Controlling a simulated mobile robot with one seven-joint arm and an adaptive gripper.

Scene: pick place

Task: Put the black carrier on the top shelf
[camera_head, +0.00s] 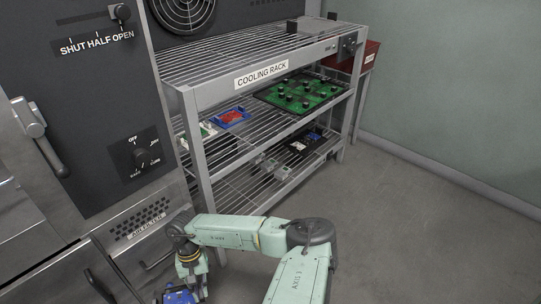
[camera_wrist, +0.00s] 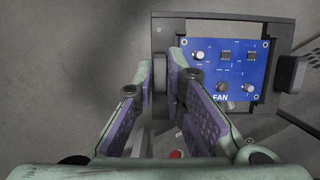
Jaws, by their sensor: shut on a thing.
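The black carrier (camera_wrist: 277,32) fills the upper right of the wrist view, a dark frame around a blue board (camera_wrist: 228,70) marked FAN. My gripper (camera_wrist: 172,72) is shut on the carrier's left edge, with a black tab between the fingertips. In the head view my gripper (camera_head: 191,283) is low at the bottom left, with the blue board (camera_head: 180,297) partly cut off by the picture's edge. The top shelf (camera_head: 225,55) is the wire top of the rack labelled COOLING RACK, well above and beyond my gripper.
The middle shelf holds a green board (camera_head: 303,94) and a blue tray (camera_head: 231,118) with red in it. The lower shelf holds several small parts. A dark oven-like cabinet (camera_head: 95,100) stands left. Floor at right is clear.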

